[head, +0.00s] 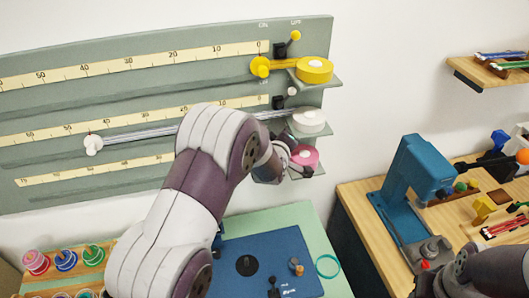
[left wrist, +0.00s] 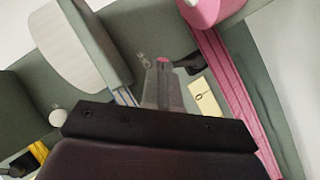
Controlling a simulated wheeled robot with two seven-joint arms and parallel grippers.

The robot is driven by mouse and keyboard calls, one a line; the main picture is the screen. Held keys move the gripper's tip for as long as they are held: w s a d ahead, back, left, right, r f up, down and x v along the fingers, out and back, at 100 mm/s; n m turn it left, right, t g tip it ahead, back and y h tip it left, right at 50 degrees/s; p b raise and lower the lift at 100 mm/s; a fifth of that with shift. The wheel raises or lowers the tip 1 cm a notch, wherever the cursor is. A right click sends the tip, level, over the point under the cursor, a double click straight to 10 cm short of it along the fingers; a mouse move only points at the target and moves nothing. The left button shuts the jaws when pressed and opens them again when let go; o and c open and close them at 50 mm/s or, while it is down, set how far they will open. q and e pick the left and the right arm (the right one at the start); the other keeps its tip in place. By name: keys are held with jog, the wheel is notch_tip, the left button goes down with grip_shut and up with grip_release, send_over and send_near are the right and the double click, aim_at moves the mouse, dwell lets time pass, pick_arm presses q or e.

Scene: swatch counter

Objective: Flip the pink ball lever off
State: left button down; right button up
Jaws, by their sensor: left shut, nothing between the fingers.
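The pink ball (left wrist: 163,60) of the lever barely shows in the left wrist view, at the tips of my left gripper (left wrist: 163,72). Its dark lever mount (left wrist: 190,65) is just to the right of the tips. The fingers are shut with nothing between them; I cannot tell whether they touch the ball. In the head view my left gripper (head: 291,168) is at the lowest row of the board, beside the pink roll (head: 305,155), and my arm hides the pink lever. My right arm shows at the lower right, its fingers unclear.
The yellow ball lever (head: 295,36) and white ball lever (head: 291,91) are on the rows above. The white roll (head: 309,121) sits on a shelf close above my left gripper. A blue press (head: 410,185) stands on the wooden counter (head: 360,205) at right.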

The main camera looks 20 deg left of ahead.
dwell(0.3)
pick_arm(q)
jog(key=shift+r+p, duration=0.55)
jog(key=shift+r, duration=0.2)
jog(key=shift+s, duration=0.1)
jog(key=b+v, duration=0.4)
jog(key=v, duration=0.8)
jog(key=shift+s, duration=0.2)
jog(key=shift+r, duration=0.1)
